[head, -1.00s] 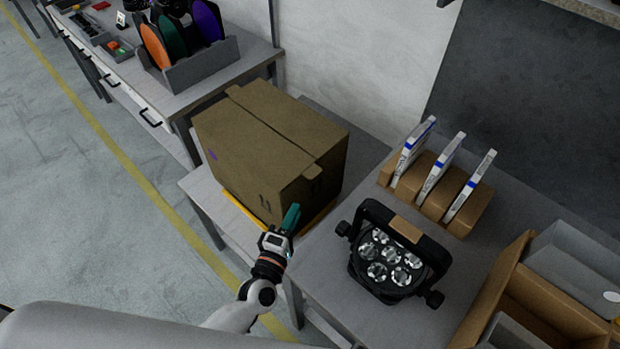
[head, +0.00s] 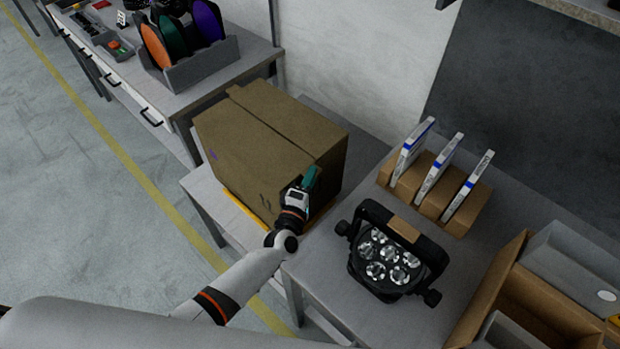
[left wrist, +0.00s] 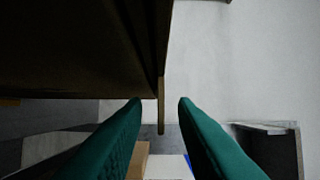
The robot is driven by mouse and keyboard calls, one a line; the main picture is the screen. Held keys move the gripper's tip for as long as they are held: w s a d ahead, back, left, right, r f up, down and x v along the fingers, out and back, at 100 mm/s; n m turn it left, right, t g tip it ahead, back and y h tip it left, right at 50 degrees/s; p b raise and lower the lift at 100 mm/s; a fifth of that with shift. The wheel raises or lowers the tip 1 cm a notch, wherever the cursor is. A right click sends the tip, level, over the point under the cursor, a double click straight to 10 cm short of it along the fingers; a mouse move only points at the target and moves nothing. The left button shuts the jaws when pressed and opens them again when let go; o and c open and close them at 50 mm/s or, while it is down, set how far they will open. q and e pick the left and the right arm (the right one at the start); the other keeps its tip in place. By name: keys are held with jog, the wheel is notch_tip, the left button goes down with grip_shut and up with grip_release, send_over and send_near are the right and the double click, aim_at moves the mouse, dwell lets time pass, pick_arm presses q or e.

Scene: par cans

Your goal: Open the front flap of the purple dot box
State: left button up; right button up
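The purple dot box (head: 262,135) is a closed brown cardboard carton on a low bench, with a purple mark (head: 213,155) on its left side. A seam runs across its top. My left gripper (head: 311,176) is at the box's near right top edge and hides the small tab there. In the left wrist view, my two green fingers (left wrist: 160,102) are apart. The thin edge of a cardboard flap (left wrist: 161,112) shows in the gap between the fingertips, and I cannot tell whether they touch it. The dark box side (left wrist: 80,50) fills the upper left. My right gripper is not in view.
A black par can (head: 390,260) stands on the grey table right of my left arm. A cardboard holder (head: 455,212) with white panels is behind it. An open carton (head: 490,290) is at lower right. A filter rack (head: 200,68) stands at the back left.

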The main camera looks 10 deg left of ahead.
pick_arm(q)
jog(key=shift+c, duration=0.5)
grip_shut()
dwell(0.8)
